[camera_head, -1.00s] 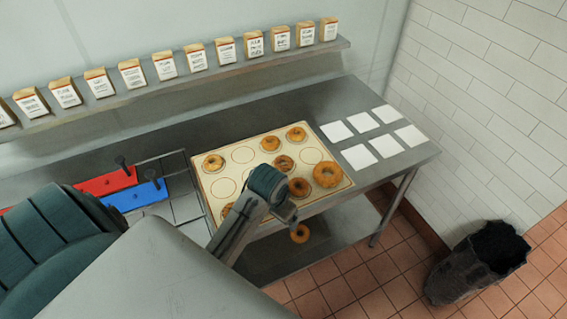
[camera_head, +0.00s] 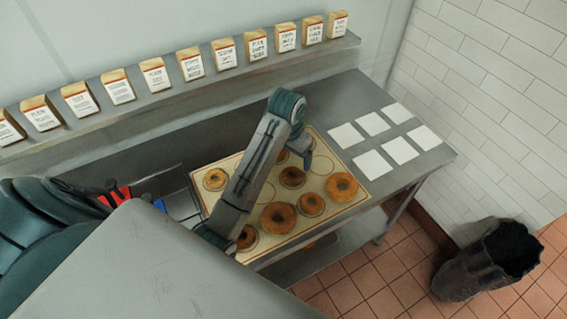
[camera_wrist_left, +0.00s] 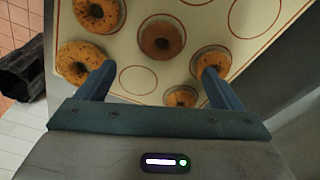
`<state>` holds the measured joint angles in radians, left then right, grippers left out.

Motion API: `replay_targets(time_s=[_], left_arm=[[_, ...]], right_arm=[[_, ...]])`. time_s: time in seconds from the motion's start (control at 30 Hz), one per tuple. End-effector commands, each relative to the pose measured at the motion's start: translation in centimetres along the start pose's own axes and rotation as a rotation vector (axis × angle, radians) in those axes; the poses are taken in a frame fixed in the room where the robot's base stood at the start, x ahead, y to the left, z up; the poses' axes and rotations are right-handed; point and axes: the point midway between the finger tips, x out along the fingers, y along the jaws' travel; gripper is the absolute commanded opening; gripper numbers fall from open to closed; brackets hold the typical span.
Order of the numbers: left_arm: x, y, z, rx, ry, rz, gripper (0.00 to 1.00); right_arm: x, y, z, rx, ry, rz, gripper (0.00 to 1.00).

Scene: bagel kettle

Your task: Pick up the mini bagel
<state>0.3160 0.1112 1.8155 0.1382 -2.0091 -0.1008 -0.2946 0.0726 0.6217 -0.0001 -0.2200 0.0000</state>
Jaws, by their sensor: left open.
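Several bagels lie on a cream board with printed circles (camera_head: 330,207). Smaller ones include a bagel at the left (camera_head: 215,180), a darker one in the middle (camera_head: 292,177) and one near the front (camera_head: 311,204). I cannot tell which one the task means. My left gripper (camera_head: 306,160) is over the board's back right part, open and empty. In the left wrist view its jaws (camera_wrist_left: 160,72) spread above the board. A small bagel (camera_wrist_left: 181,97) shows between them, partly hidden by the gripper body. Another bagel (camera_wrist_left: 211,57) is partly behind the right finger. My right gripper is not in view.
White squares (camera_head: 373,164) are on the steel table (camera_head: 430,158) to the right. A shelf of labelled bags (camera_head: 190,63) runs along the wall. A dark bin (camera_head: 480,265) stands on the floor.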

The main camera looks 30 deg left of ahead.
Motion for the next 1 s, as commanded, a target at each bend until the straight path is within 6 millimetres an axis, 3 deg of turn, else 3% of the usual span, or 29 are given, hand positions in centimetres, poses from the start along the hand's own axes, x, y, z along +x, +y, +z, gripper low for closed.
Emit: replay_targets(time_s=[0.17, 0.27, 0.57, 0.77, 1.0], left_arm=[[1.5, 0.0, 0.0, 0.0, -0.003, 0.002, 0.88], [3.3, 0.0, 0.0, 0.0, -0.004, 0.002, 0.88], [5.7, 0.0, 0.0, 0.0, -0.004, 0.001, 0.88], [8.0, -0.2, 0.0, 0.0, -0.006, 0.002, 0.88], [10.7, -0.2, 0.0, 0.0, -0.001, 0.001, 0.88]], right_arm=[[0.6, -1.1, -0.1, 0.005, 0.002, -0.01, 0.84], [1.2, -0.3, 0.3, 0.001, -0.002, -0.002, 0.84], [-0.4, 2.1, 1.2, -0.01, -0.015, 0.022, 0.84], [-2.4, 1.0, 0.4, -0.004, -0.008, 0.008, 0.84], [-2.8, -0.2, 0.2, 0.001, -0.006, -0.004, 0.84]])
